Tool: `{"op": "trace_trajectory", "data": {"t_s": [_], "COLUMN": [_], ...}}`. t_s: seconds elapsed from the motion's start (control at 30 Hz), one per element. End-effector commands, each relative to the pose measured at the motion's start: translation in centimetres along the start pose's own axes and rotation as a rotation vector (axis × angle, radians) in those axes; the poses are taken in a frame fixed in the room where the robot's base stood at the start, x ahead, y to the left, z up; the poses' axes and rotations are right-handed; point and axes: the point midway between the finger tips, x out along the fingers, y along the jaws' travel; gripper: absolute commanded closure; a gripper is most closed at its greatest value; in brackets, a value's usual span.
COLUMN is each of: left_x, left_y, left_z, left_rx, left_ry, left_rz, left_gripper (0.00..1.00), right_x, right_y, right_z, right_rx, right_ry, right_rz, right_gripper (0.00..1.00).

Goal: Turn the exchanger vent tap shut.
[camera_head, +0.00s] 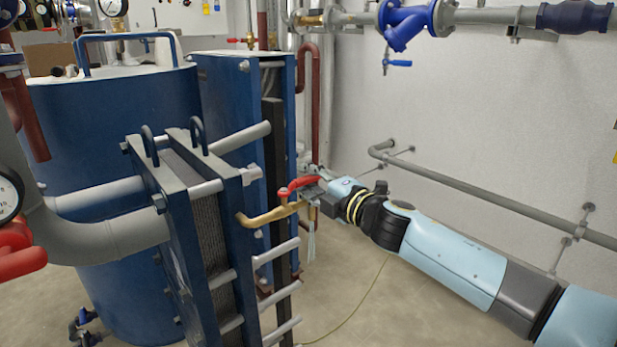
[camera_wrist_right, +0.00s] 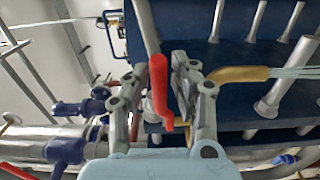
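The vent tap's red lever (camera_head: 298,186) sits on a brass pipe (camera_head: 270,216) that comes out of the plate exchanger (camera_head: 240,240). In the right wrist view the red lever (camera_wrist_right: 159,88) stands between the two fingers of my right gripper (camera_wrist_right: 157,82). The fingers are apart, and a gap shows between the lever and the right-hand finger. In the head view my right gripper (camera_head: 314,189) is at the lever, partly hidden by it. Pale streaks (camera_head: 311,243), like water, hang below the tap; they also show beside the brass spout (camera_wrist_right: 235,73). My left gripper is not in view.
A large blue tank (camera_head: 110,240) stands at the left behind the exchanger. A grey wall pipe (camera_head: 480,195) runs behind my right arm. A blue valve (camera_head: 405,22) is on the pipe above. The floor below my right arm is mostly clear.

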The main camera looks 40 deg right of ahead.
Motion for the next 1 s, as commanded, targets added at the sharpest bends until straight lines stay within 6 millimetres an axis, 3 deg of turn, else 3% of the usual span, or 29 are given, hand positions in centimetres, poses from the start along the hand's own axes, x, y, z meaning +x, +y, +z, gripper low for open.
{"op": "trace_trajectory", "data": {"t_s": [0.07, 0.27, 1.0], "left_x": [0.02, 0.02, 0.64], "left_y": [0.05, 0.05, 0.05], "left_z": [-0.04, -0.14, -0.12], "left_rx": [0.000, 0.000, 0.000], "left_ry": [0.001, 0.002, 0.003], "left_rz": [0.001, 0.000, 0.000], "left_gripper": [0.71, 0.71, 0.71], "right_x": [-0.01, -0.03, -0.43], "right_y": [0.00, 0.02, -0.11], "right_z": [0.01, 0.02, -0.15], "right_rx": [0.000, 0.000, 0.000], "right_ry": [0.000, 0.000, -0.067], "right_rz": [0.000, 0.000, 0.003], "right_gripper": [0.75, 1.00, 1.00]}}
